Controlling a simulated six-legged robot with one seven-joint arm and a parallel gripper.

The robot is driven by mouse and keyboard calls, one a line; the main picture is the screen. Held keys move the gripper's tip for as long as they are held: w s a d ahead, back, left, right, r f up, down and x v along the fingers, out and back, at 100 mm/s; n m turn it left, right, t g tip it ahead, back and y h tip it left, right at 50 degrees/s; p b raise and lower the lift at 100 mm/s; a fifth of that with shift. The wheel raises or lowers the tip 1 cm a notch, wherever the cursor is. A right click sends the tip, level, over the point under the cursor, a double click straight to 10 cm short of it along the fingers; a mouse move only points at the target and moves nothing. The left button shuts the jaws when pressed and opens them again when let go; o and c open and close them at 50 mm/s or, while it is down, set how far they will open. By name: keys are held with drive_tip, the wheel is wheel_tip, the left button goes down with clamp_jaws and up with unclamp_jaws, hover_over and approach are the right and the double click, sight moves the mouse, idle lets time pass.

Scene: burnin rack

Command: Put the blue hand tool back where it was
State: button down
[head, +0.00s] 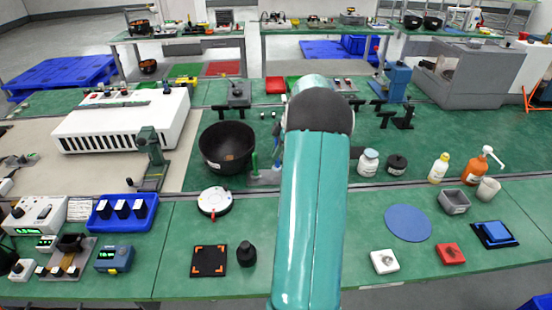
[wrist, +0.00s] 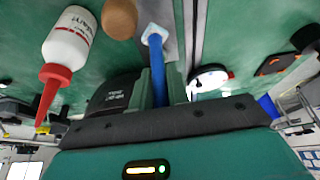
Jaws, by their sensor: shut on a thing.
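My gripper (wrist: 158,88) is shut on the blue hand tool (wrist: 157,65), whose blue shaft ends in a pale, light-blue tip pointing away from the fingers in the wrist view. In the head view my teal arm hides the gripper. There, a small grey holder (head: 265,177) stands on the green bench, just left of my arm. I cannot tell whether that blue piece is the held tool.
A black bowl (head: 226,147) stands left of the holder. A white round device (head: 214,201) sits in front; it also shows in the wrist view (wrist: 208,79). A white bottle with a red cap (wrist: 70,38) and a brown rounded object (wrist: 119,18) are near the gripper. A white jar (head: 368,162) stands right of my arm.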

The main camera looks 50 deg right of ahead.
sight(276, 163)
drive_tip(key=shift+w+d+f, duration=0.1)
drive_tip(key=shift+w+f, duration=0.05)
drive_tip(key=shift+f, duration=0.8)
drive_tip(key=shift+w+d+f, duration=0.1)
drive_tip(key=shift+w+f, duration=0.05)
drive_tip(key=shift+f, duration=0.8)
drive_tip(key=c, duration=1.4)
unclamp_jaws()
drive_tip(key=shift+f, duration=0.15)
drive_tip(key=shift+o, duration=0.3)
drive_tip(key=v, duration=1.2)
drive_tip(key=shift+r, duration=0.2)
